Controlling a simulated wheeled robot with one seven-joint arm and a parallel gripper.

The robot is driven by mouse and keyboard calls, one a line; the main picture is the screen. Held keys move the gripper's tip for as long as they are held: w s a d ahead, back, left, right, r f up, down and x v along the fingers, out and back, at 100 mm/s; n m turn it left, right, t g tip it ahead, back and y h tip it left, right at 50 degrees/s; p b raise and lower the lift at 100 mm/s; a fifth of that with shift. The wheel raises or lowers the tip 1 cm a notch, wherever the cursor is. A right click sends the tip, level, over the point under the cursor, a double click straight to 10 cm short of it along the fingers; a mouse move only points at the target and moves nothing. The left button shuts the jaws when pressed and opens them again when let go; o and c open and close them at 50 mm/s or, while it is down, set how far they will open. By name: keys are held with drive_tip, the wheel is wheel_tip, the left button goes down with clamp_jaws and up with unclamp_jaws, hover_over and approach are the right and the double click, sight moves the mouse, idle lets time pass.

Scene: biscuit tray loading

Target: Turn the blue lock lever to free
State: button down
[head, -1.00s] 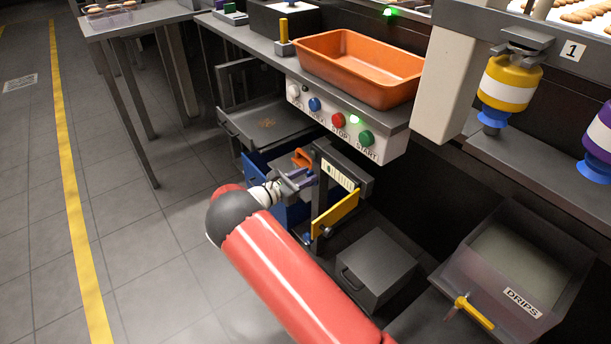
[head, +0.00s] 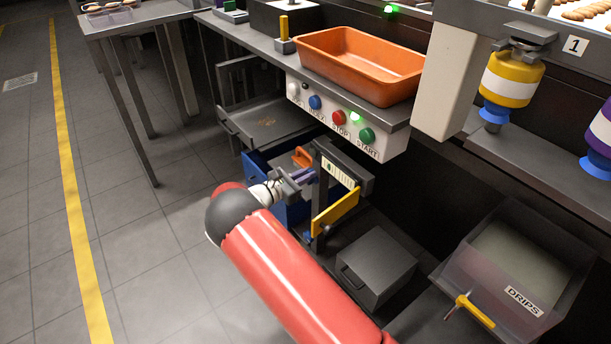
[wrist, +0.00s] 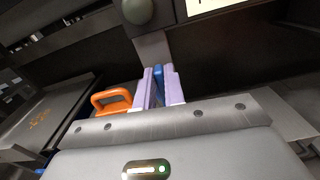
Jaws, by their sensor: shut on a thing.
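The blue lock lever (wrist: 158,83) shows in the wrist view as a narrow blue strip between the two lilac fingers of my gripper (wrist: 160,88). The fingers are shut on it, and its ends are mostly hidden. In the head view my gripper (head: 305,176) is beside a dark upright bracket, below the button panel. I cannot make out the blue lever there.
An orange handle (head: 303,157) stands just left of the gripper, by a blue bin (head: 258,172). A yellow lever (head: 336,213) is on the bracket's near side. An open grey drawer (head: 232,131) is behind. A grey box (head: 375,268) stands to the right.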

drive_tip(key=m+b, duration=0.1)
drive_tip(key=s+m+b, duration=0.1)
drive_tip(key=m+b, duration=0.1)
drive_tip(key=d+f+m+b, duration=0.1)
drive_tip(key=m, duration=0.1)
drive_tip(key=shift+s, duration=0.2)
drive_tip(key=shift+s+d+f+m+b, duration=0.15)
drive_tip(key=shift+s+f+m+b, duration=0.25)
drive_tip(key=shift+m+b, duration=1.5)
drive_tip(key=shift+s+d+f+m+b, duration=0.2)
drive_tip(key=shift+f+m+b, duration=0.4)
drive_tip(key=shift+m+b, duration=1.35)
drive_tip(key=shift+s+d+f+m+b, duration=0.2)
drive_tip(key=shift+f+m+b, duration=0.3)
drive_tip(key=shift+m+b, duration=1.4)
drive_tip(key=shift+m+p, duration=0.45)
drive_tip(key=shift+m, duration=0.1)
drive_tip(key=c, duration=1.5)
unclamp_jaws()
drive_tip(key=p+v, duration=0.1)
drive_tip(key=v, duration=0.7)
drive_tip(key=shift+d, duration=0.1)
